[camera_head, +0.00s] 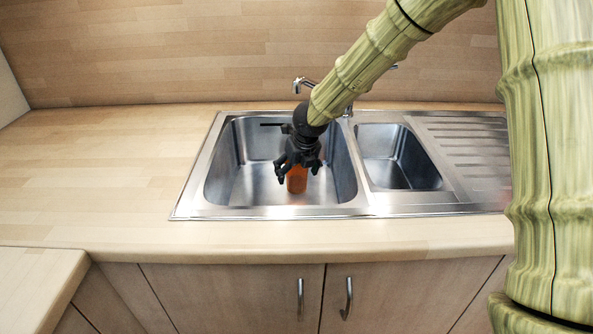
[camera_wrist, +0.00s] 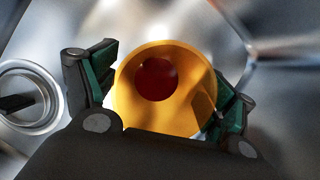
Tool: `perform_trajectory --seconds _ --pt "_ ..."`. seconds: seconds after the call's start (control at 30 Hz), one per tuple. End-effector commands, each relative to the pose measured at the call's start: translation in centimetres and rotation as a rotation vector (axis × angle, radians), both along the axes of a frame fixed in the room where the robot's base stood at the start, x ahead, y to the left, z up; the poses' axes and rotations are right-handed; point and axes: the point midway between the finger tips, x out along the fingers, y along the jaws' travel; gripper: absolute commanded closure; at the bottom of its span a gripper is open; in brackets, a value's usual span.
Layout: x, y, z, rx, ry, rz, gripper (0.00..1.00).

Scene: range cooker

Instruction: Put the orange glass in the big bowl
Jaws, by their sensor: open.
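The orange glass (camera_head: 297,181) is inside the big bowl (camera_head: 232,170), the larger left basin of the steel sink. My gripper (camera_head: 298,169) is above the glass, pointing down into the bowl, and partly hides it. In the wrist view the glass (camera_wrist: 163,115) shows its open round rim and dark red inside, facing the camera. The gripper (camera_wrist: 168,95) is open, with one finger on each side of the glass. The right finger looks very close to the wall; I cannot tell whether it touches. The glass looks upright, with its base near the bowl floor.
The drain (camera_wrist: 30,97) is left of the glass in the wrist view. A smaller basin (camera_head: 400,160) and a ribbed drainboard (camera_head: 465,145) lie to the right. The tap (camera_head: 303,84) stands behind the bowl, near my arm. The wooden counter (camera_head: 110,165) at left is clear.

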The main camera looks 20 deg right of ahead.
Motion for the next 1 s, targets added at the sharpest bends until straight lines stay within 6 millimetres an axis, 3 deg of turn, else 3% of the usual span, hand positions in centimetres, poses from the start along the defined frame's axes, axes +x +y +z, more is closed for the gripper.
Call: perform_trajectory --seconds 0.33,0.8,1.0 --pt "-0.3 -0.1 1.1 0.001 -0.001 -0.002 0.16" --pt "-3.4 -0.4 8.5 0.002 -0.002 -0.001 0.16" --pt "-4.3 -0.5 10.5 0.001 -0.001 0.000 0.16"
